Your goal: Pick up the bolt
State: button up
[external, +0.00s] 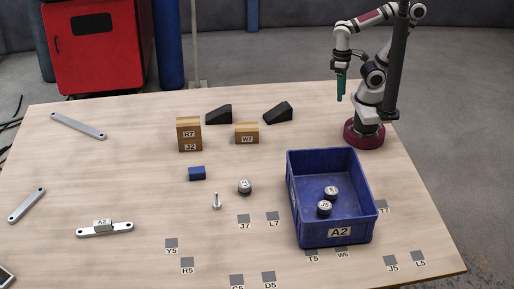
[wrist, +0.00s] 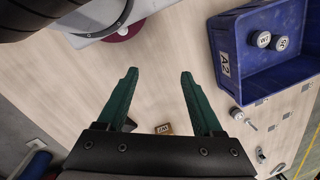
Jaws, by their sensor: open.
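The bolt (external: 216,201) is a small silver piece with a wide head, standing upright on the wooden table left of the blue bin. A small silver bolt shape also shows in the wrist view (wrist: 251,124), beside a round grey weight (wrist: 237,113). My gripper (external: 340,97) hangs high above the far right of the table, well away from the bolt. In the wrist view its two green fingers (wrist: 160,74) are apart with nothing between them.
A blue bin marked A2 (external: 291,205) holds two round weights. A round weight (external: 244,187) and a blue block (external: 197,173) stand near the bolt. Cardboard boxes (external: 189,134), black wedges (external: 219,114) and brackets (external: 104,229) lie around. The table around the bolt is mostly clear.

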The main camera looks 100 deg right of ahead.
jog(key=shift+c, duration=1.1)
jog(key=w+d+f+n+t+h, duration=0.1)
jog(key=w+f+n+t, duration=0.15)
jog(key=w, duration=1.05)
jog(key=w+d+f+n+t+h, duration=0.1)
jog(key=w+f+n+t, duration=0.2)
jog(key=w, duration=1)
jog(key=n+t+y, duration=0.4)
jog(key=n+y, duration=0.6)
send_near(216, 195)
jog(key=shift+m, duration=0.25)
jog(key=x, duration=0.9)
jog(key=shift+w+a+f, duration=0.1)
jog(key=shift+w+f, duration=0.2)
jog(key=shift+f, duration=0.1)
grip_shut()
